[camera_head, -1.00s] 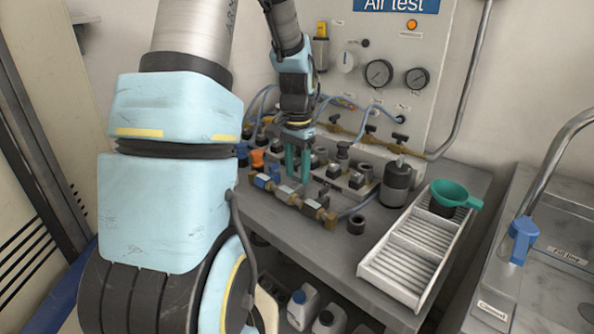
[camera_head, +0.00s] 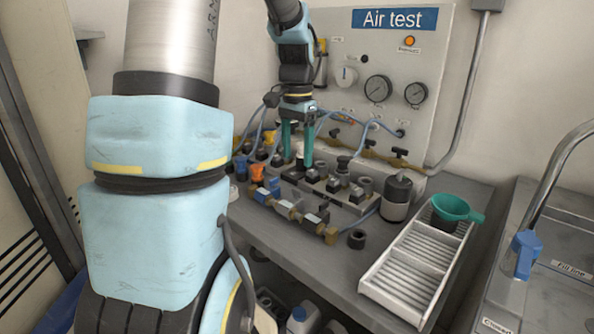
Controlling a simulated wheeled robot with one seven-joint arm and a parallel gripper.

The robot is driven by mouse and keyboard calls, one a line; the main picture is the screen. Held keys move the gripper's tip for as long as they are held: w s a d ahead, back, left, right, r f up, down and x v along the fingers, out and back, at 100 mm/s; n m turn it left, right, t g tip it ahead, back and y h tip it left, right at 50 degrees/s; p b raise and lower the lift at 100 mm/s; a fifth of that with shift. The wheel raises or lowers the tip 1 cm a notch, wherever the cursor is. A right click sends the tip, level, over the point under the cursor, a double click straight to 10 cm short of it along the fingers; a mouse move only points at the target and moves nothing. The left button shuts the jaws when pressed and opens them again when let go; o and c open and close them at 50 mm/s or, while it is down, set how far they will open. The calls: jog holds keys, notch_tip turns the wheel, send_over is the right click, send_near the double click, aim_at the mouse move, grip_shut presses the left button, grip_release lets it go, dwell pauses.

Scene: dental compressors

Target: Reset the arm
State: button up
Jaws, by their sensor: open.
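My gripper (camera_head: 296,160) has two green fingers and points down above the compressor parts on the grey bench (camera_head: 318,262). The fingers stand apart with a gap between them, and I see nothing held in it. Below and around the fingertips is a block of brass and blue fittings (camera_head: 290,209) with small black and silver valves (camera_head: 337,185). My arm, pale blue and black, fills the left of the view and hides the bench's left end. Whether the fingertips touch any part cannot be told.
The Air test panel (camera_head: 390,55) with gauges stands behind. A dark cylinder (camera_head: 397,198) and a white ribbed tray (camera_head: 404,282) with a green funnel (camera_head: 452,208) are to the right. Beyond is a sink with a blue-handled tap (camera_head: 524,252). Bottles (camera_head: 302,320) stand below the bench.

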jog(key=shift+r, duration=0.85)
jog(key=s+a+f+n+p, duration=0.1)
jog(key=s+a+f+n, duration=0.1)
jog(key=s+a+n, duration=0.2)
jog(key=s+a+f+n+t+p, duration=0.1)
jog(key=s+a+n, duration=0.3)
jog(key=s, duration=0.5)
jog(key=shift+s+a+f+t+p, duration=0.3)
jog(key=shift+f+p, duration=0.15)
jog(key=shift+f, duration=0.45)
jog(key=shift+w, duration=0.1)
